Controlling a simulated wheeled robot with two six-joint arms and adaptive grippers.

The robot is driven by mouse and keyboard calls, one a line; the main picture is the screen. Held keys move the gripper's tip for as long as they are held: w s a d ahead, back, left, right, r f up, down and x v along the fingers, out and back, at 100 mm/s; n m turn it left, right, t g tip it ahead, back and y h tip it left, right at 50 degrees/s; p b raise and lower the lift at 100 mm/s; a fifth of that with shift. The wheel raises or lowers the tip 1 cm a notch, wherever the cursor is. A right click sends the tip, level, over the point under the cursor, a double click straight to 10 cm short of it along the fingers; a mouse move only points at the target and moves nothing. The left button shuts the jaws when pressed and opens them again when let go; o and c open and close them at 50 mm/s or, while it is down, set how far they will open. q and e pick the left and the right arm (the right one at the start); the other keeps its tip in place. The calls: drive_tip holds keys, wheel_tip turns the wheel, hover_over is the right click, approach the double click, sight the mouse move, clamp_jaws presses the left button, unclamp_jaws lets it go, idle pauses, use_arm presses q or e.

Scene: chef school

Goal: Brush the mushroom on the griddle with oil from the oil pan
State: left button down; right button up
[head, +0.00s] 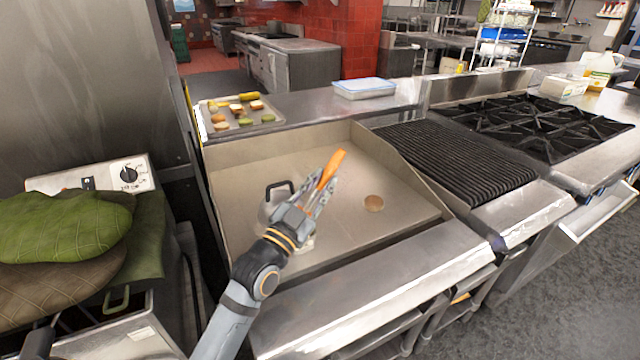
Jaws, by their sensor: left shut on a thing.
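My left gripper (316,192) is over the griddle (270,155), shut on an orange-handled brush (332,168). The orange handle slants up and right out of the fingers. The brush's other end is hidden by the gripper. A metal pan (264,213) with a black handle, apparently the oil pan, stands on the griddle's left part, mostly hidden behind my gripper. Its oil cannot be seen. My right gripper is not in view.
A tray of vegetables (240,124) sits on the ledge behind the griddle, with a lidded container (364,88) to its right. A ribbed grill (455,158) and burners (540,125) lie right. Green mitts (60,228) lie at left. The griddle's right part is clear around the mushroom.

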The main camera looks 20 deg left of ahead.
use_arm(q)
drive_tip(key=shift+f, duration=0.3)
wheel_tip(320, 180, up, 7)
drive_tip(key=p, duration=0.6)
drive_tip(key=shift+w+r, duration=0.15)
drive_tip(key=shift+r, duration=0.05)
